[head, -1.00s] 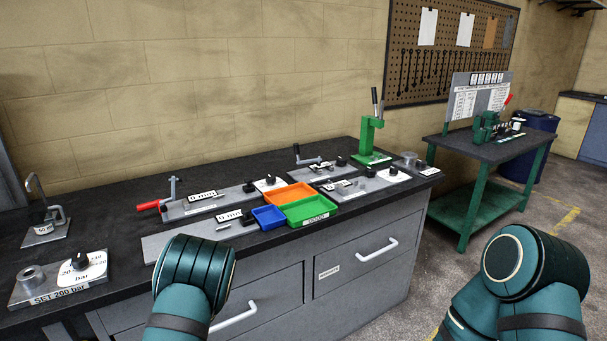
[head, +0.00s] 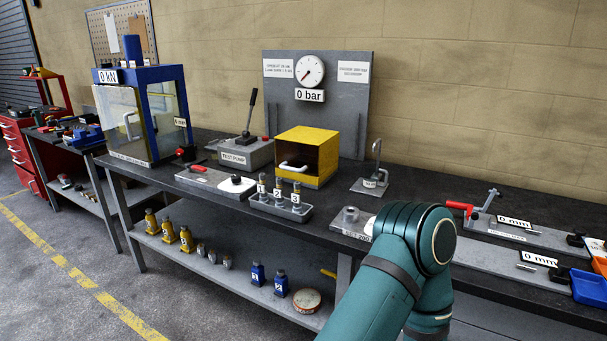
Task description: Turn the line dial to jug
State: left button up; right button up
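A dial with a small black knob on a white card (head: 236,182) sits on a flat grey plate (head: 211,184) in front of the test pump (head: 243,153). A red lever (head: 197,168) lies at the back of that plate. The card's lettering is too small to read, so I cannot tell whether this is the line dial or where it points. No jug can be made out. Neither gripper is in view.
A gauge board (head: 350,125) reads 0 bar behind a yellow box (head: 309,155). A rack (head: 281,206) of several numbered pieces stands at the bench's front edge. A blue press frame (head: 165,110) reading 0 kN stands left. Bare bench top (head: 440,175) shows at right.

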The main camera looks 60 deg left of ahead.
aim_at(236, 180)
jog(key=k+j+u, duration=0.1)
jog(key=u, duration=2.45)
jog(key=i+j, duration=0.15)
jog(key=i, duration=0.2)
